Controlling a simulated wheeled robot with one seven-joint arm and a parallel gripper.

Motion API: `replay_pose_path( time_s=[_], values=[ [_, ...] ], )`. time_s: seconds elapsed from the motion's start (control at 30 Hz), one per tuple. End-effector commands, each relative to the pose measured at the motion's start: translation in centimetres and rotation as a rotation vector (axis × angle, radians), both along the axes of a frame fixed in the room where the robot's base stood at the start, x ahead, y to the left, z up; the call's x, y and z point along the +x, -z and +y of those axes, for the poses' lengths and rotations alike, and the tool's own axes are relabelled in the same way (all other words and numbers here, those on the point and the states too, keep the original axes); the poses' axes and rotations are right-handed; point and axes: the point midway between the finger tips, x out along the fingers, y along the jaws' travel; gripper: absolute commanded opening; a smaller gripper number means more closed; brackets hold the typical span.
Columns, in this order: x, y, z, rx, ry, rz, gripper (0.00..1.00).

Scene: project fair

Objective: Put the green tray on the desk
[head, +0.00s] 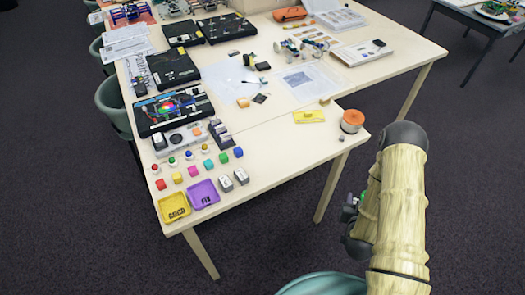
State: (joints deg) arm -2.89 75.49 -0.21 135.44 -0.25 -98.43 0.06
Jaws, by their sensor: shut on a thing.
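The desk (270,165) is a long pale table with a bare strip along its near right side. My gripper (350,210) is low at the right, off the desk's near right edge and mostly hidden behind my arm. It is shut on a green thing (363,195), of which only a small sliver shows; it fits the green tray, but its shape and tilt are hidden. A yellow tray (174,207) and a purple tray (203,194) lie side by side at the desk's near left corner.
Small coloured cubes, pegs and dark blocks stand behind the trays. An orange-topped round container (352,121) and a yellow card (309,116) sit at the desk's right corner. A green chair (322,285) is at the bottom.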

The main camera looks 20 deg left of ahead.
Motion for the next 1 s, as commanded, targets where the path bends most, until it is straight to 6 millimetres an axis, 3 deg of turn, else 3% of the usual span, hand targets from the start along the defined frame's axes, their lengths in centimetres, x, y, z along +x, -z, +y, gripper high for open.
replay_pose_path(
  time_s=[0.3, 0.5, 0.77, 1.0],
  values=[
    [4.2, -2.2, 10.1, 0.000, -0.224, -0.011, 0.00],
    [5.5, -4.3, 16.9, 0.001, -0.373, -0.011, 0.00],
    [5.4, -7.9, 25.8, 0.001, -0.566, -0.012, 0.00],
    [3.7, -11.6, 33.2, -0.001, -0.733, -0.011, 0.00]
  ],
)
